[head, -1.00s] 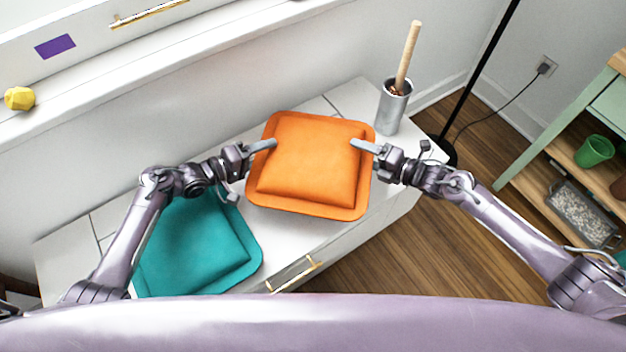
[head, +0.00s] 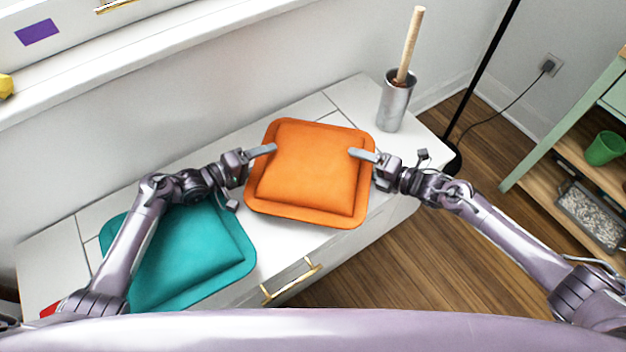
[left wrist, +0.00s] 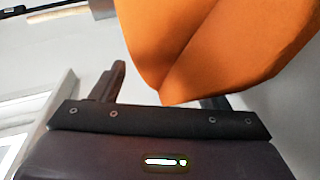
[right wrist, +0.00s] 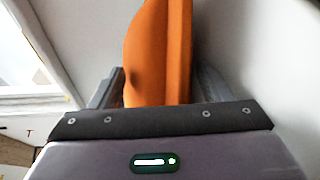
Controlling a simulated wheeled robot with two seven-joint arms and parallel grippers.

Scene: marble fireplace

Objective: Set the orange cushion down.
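The orange cushion (head: 308,165) is held roughly flat between my two grippers over the white bench (head: 62,262). My left gripper (head: 268,150) is shut on its left edge, with one finger lying over the top. My right gripper (head: 357,154) is shut on its right edge in the same way. The cushion's edge also shows between the fingers in the left wrist view (left wrist: 200,45) and the right wrist view (right wrist: 158,55). The lower fingers are mostly hidden in the head view. I cannot tell whether the cushion's underside touches the bench.
A teal cushion (head: 195,255) lies on the bench at left, under my left arm. A metal pot (head: 394,103) with a wooden stick stands at the bench's right end. A black pole (head: 484,70) and a green shelf (head: 540,135) are further right. The wall runs behind.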

